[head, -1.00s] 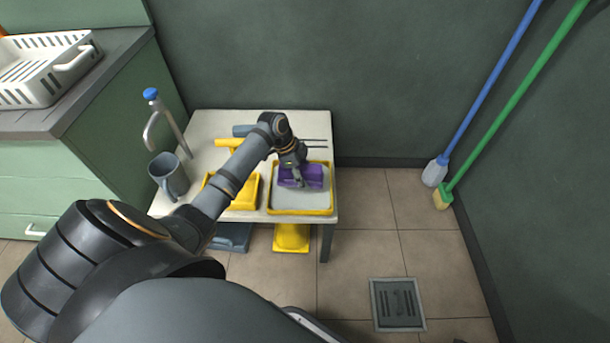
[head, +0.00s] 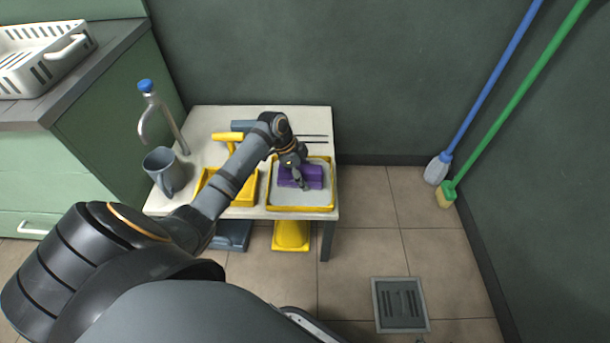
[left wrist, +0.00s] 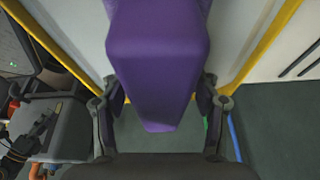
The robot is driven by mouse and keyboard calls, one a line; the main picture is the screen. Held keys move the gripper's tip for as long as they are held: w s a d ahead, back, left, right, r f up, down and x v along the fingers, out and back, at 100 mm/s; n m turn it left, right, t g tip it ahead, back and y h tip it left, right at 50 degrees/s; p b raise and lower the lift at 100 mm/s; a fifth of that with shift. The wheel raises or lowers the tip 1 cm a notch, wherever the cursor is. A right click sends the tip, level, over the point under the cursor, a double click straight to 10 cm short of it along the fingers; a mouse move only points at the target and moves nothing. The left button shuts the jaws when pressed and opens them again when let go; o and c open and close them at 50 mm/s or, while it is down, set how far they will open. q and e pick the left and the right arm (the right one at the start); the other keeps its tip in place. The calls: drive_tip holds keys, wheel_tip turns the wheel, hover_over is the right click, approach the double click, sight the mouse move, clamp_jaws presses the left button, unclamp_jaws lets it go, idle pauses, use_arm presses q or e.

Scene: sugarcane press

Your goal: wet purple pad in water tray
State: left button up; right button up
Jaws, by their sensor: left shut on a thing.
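The purple pad (head: 314,177) is at the yellow-rimmed water tray (head: 300,209) on the small white table. My left gripper (head: 301,180) is shut on the pad, over the tray's upper half. In the left wrist view the purple pad (left wrist: 158,60) fills the space between the two fingers (left wrist: 160,112), with the yellow tray rim (left wrist: 262,50) around it. I cannot tell whether the pad touches the water or the tray floor. My right gripper is not in view.
A smaller yellow tray (head: 243,200) lies left of the water tray. A grey mug (head: 162,171) and a tap with a blue top (head: 150,110) stand at the table's left. Yellow and grey tools lie at the back. Blue and green poles lean at the right wall.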

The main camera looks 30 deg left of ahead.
sight(306, 168)
use_arm(q)
drive_tip(key=shift+f, duration=0.45)
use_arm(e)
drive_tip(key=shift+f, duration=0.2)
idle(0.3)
use_arm(q)
drive_tip(key=shift+f, duration=0.1)
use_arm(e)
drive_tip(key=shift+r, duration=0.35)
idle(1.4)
